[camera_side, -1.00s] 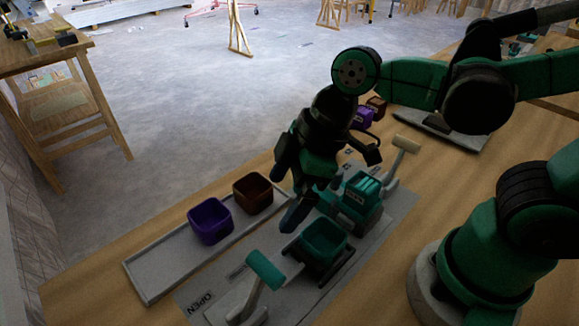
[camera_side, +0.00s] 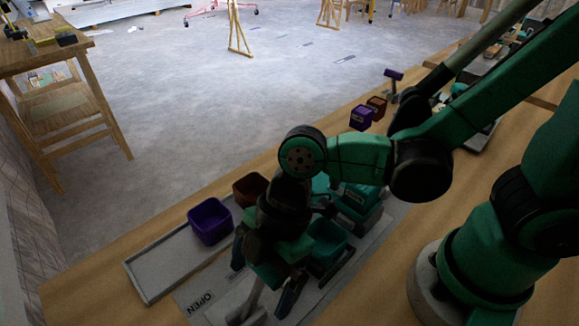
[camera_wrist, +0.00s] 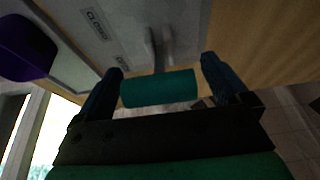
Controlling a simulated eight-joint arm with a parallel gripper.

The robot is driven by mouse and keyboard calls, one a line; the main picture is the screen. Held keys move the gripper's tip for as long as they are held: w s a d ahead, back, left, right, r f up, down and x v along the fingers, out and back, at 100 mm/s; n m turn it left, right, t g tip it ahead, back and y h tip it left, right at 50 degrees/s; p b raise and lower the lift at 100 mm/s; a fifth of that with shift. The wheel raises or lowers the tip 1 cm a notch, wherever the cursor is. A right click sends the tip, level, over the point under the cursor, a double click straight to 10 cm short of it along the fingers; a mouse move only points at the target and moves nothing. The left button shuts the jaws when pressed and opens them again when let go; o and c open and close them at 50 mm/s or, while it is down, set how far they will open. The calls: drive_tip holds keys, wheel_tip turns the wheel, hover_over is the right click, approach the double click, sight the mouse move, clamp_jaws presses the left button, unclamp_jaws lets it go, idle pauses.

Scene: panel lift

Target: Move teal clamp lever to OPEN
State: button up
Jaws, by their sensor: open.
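The teal clamp lever's round grip (camera_wrist: 158,88) lies crosswise between the fingers of my gripper (camera_wrist: 161,68) in the wrist view. Gaps show at both ends of the grip, so the fingers are open around it and not closed on it. The lever's pale stem (camera_wrist: 158,45) runs up from the grip toward the grey plate.
A grey tray (camera_side: 150,284) on the left holds a purple bin (camera_side: 210,221) and a brown bin (camera_side: 250,187). A teal bin (camera_side: 328,239) sits right of my gripper. Purple (camera_side: 361,118) and brown (camera_side: 377,105) boxes and a purple-topped lever (camera_side: 393,75) stand farther back.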

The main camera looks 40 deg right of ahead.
sight(245, 311)
clamp_jaws()
idle(0.4)
drive_tip(key=shift+a, duration=0.1)
drive_tip(key=shift+a+r+h, duration=0.25)
drive_tip(key=shift+a+h, duration=0.45)
drive_tip(key=shift+h, duration=0.5)
drive_tip(key=h, duration=0.1)
drive_tip(key=a+h, duration=0.1)
drive_tip(key=shift+a+r+h, duration=0.1)
drive_tip(key=shift+a+h, duration=0.2)
drive_tip(key=shift+a+f+h, duration=0.15)
drive_tip(key=shift+a+h, duration=0.5)
drive_tip(key=shift+h, duration=0.55)
drive_tip(key=shift+a+f+h, duration=0.1)
drive_tip(key=shift+a+h, duration=0.55)
drive_tip(key=shift+h, duration=0.55)
